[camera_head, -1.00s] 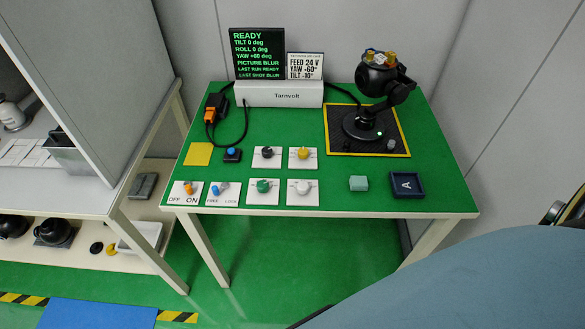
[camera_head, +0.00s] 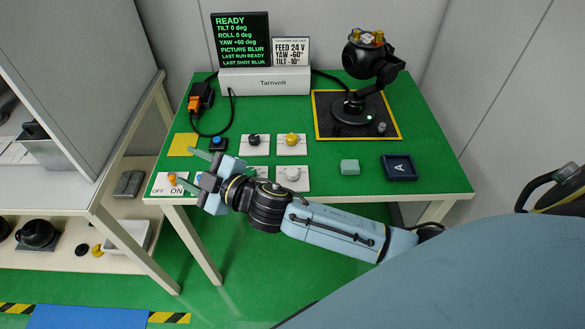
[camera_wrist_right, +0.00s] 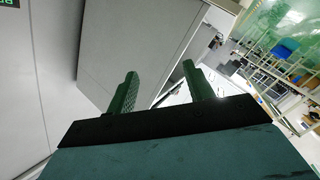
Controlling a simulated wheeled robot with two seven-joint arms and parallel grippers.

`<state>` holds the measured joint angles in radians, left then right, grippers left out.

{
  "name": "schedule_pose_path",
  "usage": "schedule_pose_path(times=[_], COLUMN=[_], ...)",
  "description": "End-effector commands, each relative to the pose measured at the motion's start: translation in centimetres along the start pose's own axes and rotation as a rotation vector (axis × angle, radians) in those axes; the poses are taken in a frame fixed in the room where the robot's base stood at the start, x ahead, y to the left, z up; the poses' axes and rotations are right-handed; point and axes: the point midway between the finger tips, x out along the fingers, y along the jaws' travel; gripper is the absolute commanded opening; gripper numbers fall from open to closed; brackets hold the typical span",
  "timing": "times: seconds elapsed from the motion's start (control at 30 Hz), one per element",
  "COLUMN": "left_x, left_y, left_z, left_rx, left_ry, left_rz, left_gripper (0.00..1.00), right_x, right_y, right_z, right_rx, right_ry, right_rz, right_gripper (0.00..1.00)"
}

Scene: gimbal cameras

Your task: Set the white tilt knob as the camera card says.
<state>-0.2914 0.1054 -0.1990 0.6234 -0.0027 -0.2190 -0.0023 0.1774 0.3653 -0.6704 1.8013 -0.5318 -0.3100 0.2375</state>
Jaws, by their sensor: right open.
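The white tilt knob (camera_head: 292,174) sits on a white plate at the front of the green table, just beyond my right forearm. Its pointer direction is too small to tell. The camera card (camera_head: 291,52) stands on the Tarnvolt box and reads feed 24 V, yaw 60° with an unclear sign, tilt -10°. The screen (camera_head: 242,40) reads READY, tilt 0, roll 0, yaw +60 deg, picture blur. My right gripper (camera_head: 182,166) is open and empty, left of the white knob over the front-left switches; its fingers also show in the right wrist view (camera_wrist_right: 160,72). My left gripper is out of view.
The black gimbal camera (camera_head: 369,62) stands on a yellow-edged mat. A black knob (camera_head: 253,141) and yellow knob (camera_head: 291,139) sit behind the white one. An orange switch (camera_head: 172,178) is at the front left. A teal block (camera_head: 349,166) and dark tray (camera_head: 399,168) lie right.

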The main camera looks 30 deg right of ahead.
Motion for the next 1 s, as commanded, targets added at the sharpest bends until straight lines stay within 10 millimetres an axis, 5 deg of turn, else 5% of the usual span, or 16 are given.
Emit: schedule_pose_path(times=[0.1,0.2,0.33,0.47,0.57,0.7,0.8,1.0], left_x=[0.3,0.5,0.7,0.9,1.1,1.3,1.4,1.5], left_y=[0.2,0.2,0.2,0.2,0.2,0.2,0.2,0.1], left_z=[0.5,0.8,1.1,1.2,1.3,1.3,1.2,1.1], left_rx=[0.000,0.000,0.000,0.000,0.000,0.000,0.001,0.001], left_ry=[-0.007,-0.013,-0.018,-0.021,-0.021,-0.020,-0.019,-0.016], left_rz=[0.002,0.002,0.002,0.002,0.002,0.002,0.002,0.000], left_gripper=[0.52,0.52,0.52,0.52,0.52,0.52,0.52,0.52], right_x=[1.7,1.2,-0.6,-2.9,-4.7,-7.4,-9.4,-11.9], right_y=[0.3,-1.2,-3.3,-3.6,-1.3,4.9,9.6,15.1], right_z=[-7.3,-11.1,-11.6,-7.5,-2.4,4.5,7.9,10.8], right_rx=[-0.250,-0.470,-0.767,-1.058,-1.261,-1.459,-1.533,-1.575], right_ry=[0.325,0.556,0.766,0.846,0.801,0.614,0.454,0.249], right_rz=[-0.085,-0.215,-0.454,-0.760,-1.022,-1.361,-1.540,-1.720], right_gripper=[0.52,0.52,0.52,0.52,0.52,0.52,0.52,0.52])
